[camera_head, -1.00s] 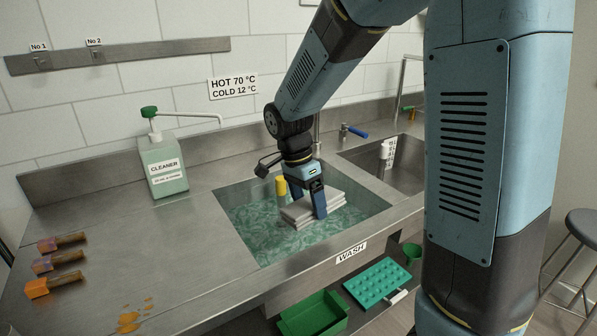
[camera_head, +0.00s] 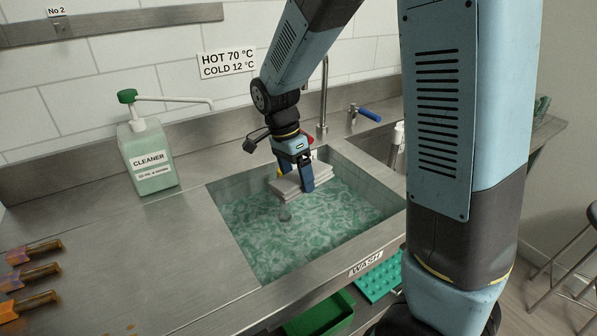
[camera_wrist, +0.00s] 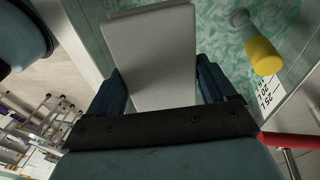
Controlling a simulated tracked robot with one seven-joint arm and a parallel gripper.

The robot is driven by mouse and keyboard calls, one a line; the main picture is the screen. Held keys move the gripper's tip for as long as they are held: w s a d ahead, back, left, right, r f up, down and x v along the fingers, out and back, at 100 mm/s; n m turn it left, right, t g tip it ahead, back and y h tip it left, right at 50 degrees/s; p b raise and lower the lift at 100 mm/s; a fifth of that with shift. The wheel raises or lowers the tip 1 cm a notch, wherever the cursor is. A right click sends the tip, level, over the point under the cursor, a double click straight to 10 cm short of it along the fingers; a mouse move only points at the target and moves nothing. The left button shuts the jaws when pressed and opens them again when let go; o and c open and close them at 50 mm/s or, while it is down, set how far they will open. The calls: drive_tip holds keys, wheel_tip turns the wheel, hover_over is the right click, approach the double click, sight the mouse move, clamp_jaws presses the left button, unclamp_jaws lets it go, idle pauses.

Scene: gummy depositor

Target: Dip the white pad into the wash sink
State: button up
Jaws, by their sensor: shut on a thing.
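My gripper (camera_head: 297,182) is shut on the white pad (camera_head: 290,187), a flat, layered block held between its two dark blue fingers. In the wrist view the pad (camera_wrist: 152,55) reaches out beyond the fingers, seen broad face on. The wash sink (camera_head: 243,246) is a steel basin with rippled green water, marked by the WASH label (camera_head: 366,264) on its front. The pad is over the back part of the sink, close to the water. I cannot tell whether its underside touches the surface.
A yellow-topped object (camera_wrist: 262,56) stands in the sink near the pad. A tap (camera_head: 323,97) and blue lever (camera_head: 369,115) are behind. The cleaner bottle (camera_head: 149,158) stands left, with several orange-ended tools (camera_head: 32,273) at front left. The counter between is clear.

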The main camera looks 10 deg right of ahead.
sight(287, 175)
drive_tip(key=shift+w+a+f, duration=0.2)
drive_tip(key=shift+a+f, duration=0.05)
drive_tip(key=shift+f, duration=0.45)
drive_tip(key=shift+w+a+f, duration=0.25)
drive_tip(key=shift+f, duration=0.5)
drive_tip(key=shift+w+a+f, duration=0.2)
drive_tip(key=shift+a+f, duration=0.05)
drive_tip(key=shift+f, duration=0.45)
drive_tip(key=x, duration=1.2)
drive_tip(key=shift+f, duration=0.2)
drive_tip(key=shift+d, duration=0.1)
drive_tip(key=shift+v, duration=6.7)
drive_tip(key=shift+r, duration=0.1)
drive_tip(key=shift+r, duration=2.5)
